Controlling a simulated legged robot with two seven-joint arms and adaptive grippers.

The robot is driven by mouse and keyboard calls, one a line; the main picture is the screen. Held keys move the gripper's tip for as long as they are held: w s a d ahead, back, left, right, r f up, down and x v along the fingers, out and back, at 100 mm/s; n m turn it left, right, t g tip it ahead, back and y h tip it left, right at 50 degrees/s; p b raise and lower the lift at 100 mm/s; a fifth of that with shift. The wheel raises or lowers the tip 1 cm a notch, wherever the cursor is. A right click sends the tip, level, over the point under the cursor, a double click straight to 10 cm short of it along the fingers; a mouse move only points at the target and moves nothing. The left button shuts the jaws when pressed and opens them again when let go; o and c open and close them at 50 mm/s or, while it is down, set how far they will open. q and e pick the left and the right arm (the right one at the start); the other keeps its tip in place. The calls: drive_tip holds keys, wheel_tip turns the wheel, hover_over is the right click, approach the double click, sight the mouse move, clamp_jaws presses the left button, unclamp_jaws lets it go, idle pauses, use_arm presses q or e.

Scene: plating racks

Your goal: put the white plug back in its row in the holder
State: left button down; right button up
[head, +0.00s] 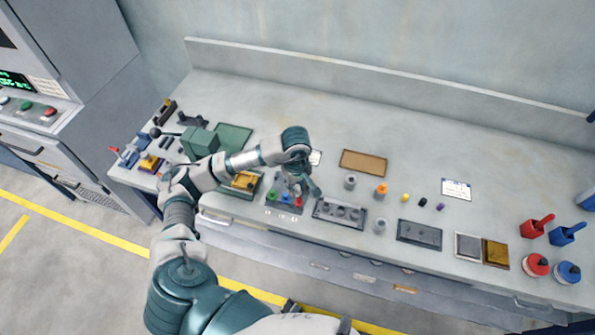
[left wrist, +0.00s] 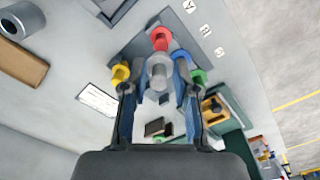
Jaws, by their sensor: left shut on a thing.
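The holder (head: 271,209) is a dark plate with letter marks at the bench's front edge. It also shows in the left wrist view (left wrist: 133,48), carrying coloured plugs. A red plug (left wrist: 160,38), a yellow plug (left wrist: 120,73), a green plug (left wrist: 199,77) and a partly hidden blue plug (left wrist: 181,54) stand around the white plug. The white plug (left wrist: 160,68) looks pale grey and sits between the fingers of my left gripper (left wrist: 160,100), which is shut on it over the holder. In the head view my left gripper (head: 298,180) hides part of the holder. Whether the plug touches the holder is unclear.
A dark socket block (head: 318,213) stands just right of the holder. Grey and orange-topped cylinders (head: 381,190) and small loose pegs (head: 405,198) lie farther right. A green machine (head: 199,141) stands to the left. The back of the bench is clear.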

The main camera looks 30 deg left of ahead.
use_arm(q)
drive_tip(key=w+a, duration=0.4)
drive_tip(key=w+a+f, duration=0.1)
drive_tip(key=w+a, duration=0.1)
drive_tip(key=shift+w+f+p, duration=0.1)
drive_tip(key=shift+w+p, duration=0.2)
drive_tip(key=shift+p, duration=0.1)
drive_tip(key=shift+w+a+f, duration=0.1)
drive_tip(key=shift+a+f, duration=0.1)
drive_tip(key=shift+a, duration=0.05)
drive_tip(key=shift+f, duration=0.35)
drive_tip(key=shift+d+f+p, duration=0.35)
drive_tip(key=shift+d+f, duration=0.25)
drive_tip(key=shift+f, duration=0.35)
drive_tip(key=shift+s+d+f, duration=0.25)
drive_tip(key=shift+s+d, duration=0.1)
drive_tip(key=shift+d, duration=0.1)
drive_tip(key=c, duration=0.9)
unclamp_jaws()
drive_tip(key=shift+w+a+f, duration=0.1)
drive_tip(key=shift+w+a, duration=0.05)
drive_tip(key=shift+w, duration=0.05)
drive_tip(key=shift+o, duration=0.2)
drive_tip(key=shift+w+a, duration=0.15)
drive_tip(key=shift+a, duration=0.3)
wheel_tip(320, 180, up, 12)
drive_tip(key=b, duration=0.1)
use_arm(e)
drive_tip(key=shift+w+a+r, duration=0.1)
drive_tip(key=shift+a+r, duration=0.3)
